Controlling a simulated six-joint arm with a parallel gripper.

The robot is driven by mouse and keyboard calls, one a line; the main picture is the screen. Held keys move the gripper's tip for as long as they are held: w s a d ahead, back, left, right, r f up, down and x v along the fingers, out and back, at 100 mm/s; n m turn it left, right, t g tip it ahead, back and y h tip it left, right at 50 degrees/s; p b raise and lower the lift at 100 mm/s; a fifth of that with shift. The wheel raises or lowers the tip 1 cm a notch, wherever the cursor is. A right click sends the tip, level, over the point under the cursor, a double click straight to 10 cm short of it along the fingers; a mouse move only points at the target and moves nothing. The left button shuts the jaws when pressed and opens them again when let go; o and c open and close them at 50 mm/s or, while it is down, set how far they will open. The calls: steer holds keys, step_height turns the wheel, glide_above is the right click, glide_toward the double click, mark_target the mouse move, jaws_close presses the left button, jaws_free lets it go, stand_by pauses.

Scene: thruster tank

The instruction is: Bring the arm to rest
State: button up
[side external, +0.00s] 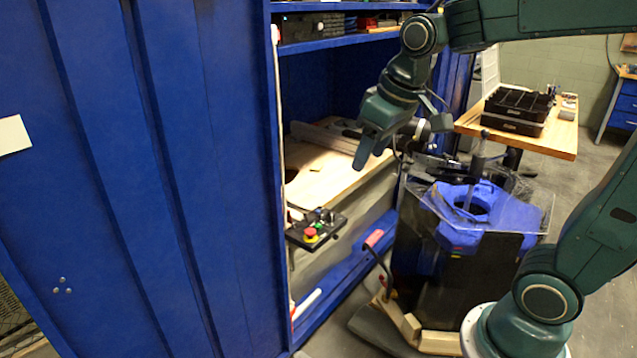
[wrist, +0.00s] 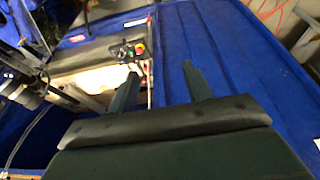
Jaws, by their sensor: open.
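My gripper (side external: 366,150) is dark green and hangs in the air in front of the opening of a blue cabinet (side external: 170,180). Its fingers point down in the side view. In the wrist view my gripper (wrist: 166,88) shows two fingers spread apart with nothing between them. Below and left of it in the side view is a control box (side external: 318,228) with a red button, at the cabinet's opening. That box also shows in the wrist view (wrist: 128,50), beyond the fingers.
A wooden shelf board (side external: 325,180) lies inside the cabinet. A blue-topped tank (side external: 470,240) under clear sheeting stands right of the gripper. A wooden table (side external: 560,140) with a black tray (side external: 517,110) is behind. Wood blocks (side external: 438,342) lie near my base.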

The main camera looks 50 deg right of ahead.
steer(key=s+a+f+t, duration=0.1)
steer(key=s+a+f, duration=0.1)
steer(key=s, duration=1.1)
steer(key=shift+s+a+t, duration=0.2)
steer(key=shift+a+t, duration=0.05)
steer(key=shift+t, duration=0.05)
stand_by(2.5)
